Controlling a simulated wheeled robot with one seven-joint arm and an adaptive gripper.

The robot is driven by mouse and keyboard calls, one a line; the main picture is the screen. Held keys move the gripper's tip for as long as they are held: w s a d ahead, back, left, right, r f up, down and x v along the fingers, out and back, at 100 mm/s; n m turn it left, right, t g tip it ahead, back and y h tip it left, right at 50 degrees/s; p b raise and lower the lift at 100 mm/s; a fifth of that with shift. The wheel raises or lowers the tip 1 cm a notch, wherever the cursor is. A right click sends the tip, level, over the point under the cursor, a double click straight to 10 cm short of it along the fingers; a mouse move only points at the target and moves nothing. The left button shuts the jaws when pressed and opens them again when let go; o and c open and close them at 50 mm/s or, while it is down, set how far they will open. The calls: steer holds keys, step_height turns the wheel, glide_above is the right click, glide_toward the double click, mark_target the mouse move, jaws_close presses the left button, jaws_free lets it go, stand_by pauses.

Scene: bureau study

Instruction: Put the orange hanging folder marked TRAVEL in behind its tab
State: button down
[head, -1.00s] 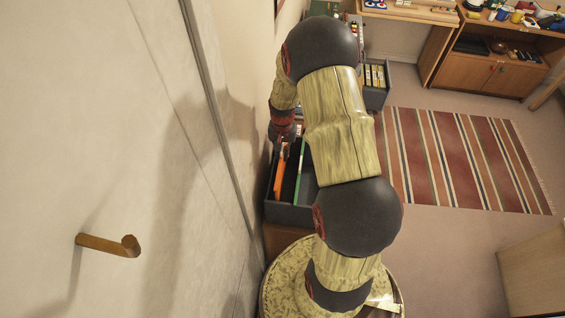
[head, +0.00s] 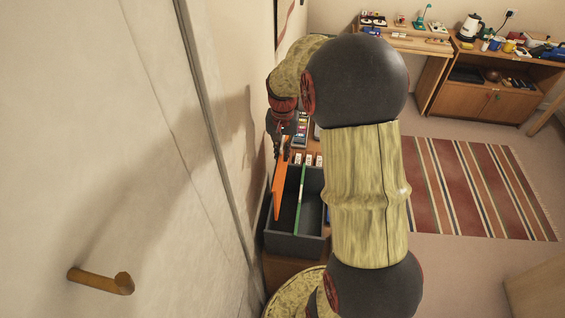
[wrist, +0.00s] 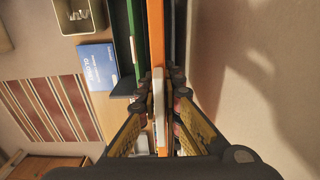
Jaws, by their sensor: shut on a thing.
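The orange hanging folder (head: 280,190) stands upright along the left side of a dark grey open file box (head: 292,243). My gripper (head: 283,150) is shut on its upper edge at the far end. In the wrist view the orange folder (wrist: 155,40) runs between the fingers (wrist: 161,85), with a pale strip along its near edge. I cannot tell whether its lower edge is inside the box or above it. Several small white tabs (head: 309,159) stand at the box's far end; their lettering is too small to read. The TRAVEL marking is not readable.
A green folder (head: 301,195) stands in the box to the right of the orange one; it also shows in the wrist view (wrist: 136,40). The wall (head: 225,150) is close on the left. A blue box (wrist: 98,65) lies beside the file box.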

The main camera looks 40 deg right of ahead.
steer(key=shift+r, duration=0.7)
steer(key=shift+d, duration=0.1)
steer(key=s+d, duration=2.1)
steer(key=s, duration=0.3)
steer(key=shift+p, duration=0.4)
stand_by(0.7)
steer(key=shift+d, duration=0.1)
